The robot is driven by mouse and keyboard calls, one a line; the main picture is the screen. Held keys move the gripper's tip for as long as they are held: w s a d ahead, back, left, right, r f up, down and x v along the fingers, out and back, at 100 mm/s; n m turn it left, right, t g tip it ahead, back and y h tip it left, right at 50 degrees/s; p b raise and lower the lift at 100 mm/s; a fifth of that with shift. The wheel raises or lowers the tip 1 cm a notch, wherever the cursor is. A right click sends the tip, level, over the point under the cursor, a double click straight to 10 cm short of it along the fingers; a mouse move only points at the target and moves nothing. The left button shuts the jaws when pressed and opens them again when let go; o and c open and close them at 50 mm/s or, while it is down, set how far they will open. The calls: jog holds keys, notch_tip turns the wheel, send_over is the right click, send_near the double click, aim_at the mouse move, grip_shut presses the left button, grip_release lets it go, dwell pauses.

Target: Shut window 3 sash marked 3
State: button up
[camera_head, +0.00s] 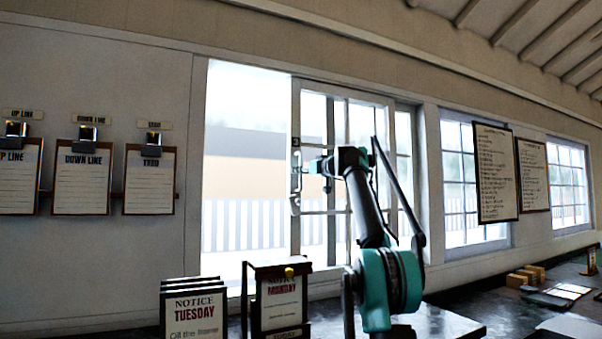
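A white-framed sliding window sash (347,97) with several panes covers the right part of the nearest window. The left part of that window is an open gap (245,150) onto a fence and a building. A pull handle (296,182) stands on the sash's left stile. My gripper (306,166) is at the upper part of this handle, reaching in from the right. It is small and overlaps the handle, so I cannot tell whether it grips it.
Notice stands (194,312) and a dark stand (280,300) are in front, below the gap. Clipboards (83,180) hang on the left wall. Two hanging boards (495,172) are near the windows at right. A dark counter (515,310) holds small boxes (526,277).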

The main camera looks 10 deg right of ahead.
jog(key=shift+c, duration=0.3)
grip_shut()
